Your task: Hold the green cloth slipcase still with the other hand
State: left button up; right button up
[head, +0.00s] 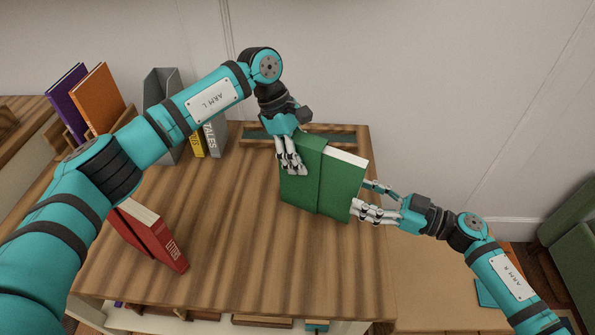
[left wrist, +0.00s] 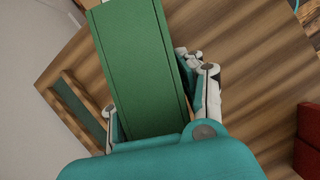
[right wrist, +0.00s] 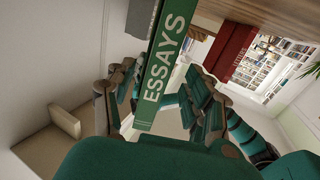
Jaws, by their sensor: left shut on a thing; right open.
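The green cloth slipcase (head: 302,188) stands upright on the wooden desk top. A green book (head: 342,180) with white page edges sticks out of its right side. My left gripper (head: 292,168) is shut on the slipcase, with fingers on both sides of it in the left wrist view (left wrist: 145,75). My right gripper (head: 362,200) is open at the book's right end. In the right wrist view the spine, lettered ESSAYS (right wrist: 165,70), stands between its spread fingers. Whether those fingers touch the book I cannot tell.
A red book (head: 150,235) rests at the desk's left front. A shallow wooden tray (head: 345,128) lies behind the slipcase. A grey file holder (head: 155,85) and a TALES book (head: 214,138) stand at the back left, near purple and orange books (head: 98,95). The desk's front middle is clear.

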aim_at(315, 177)
jog(key=shift+x, duration=3.85)
grip_shut()
jog(key=shift+a+r, duration=0.1)
jog(key=shift+r, duration=0.2)
jog(key=shift+x, duration=2.2)
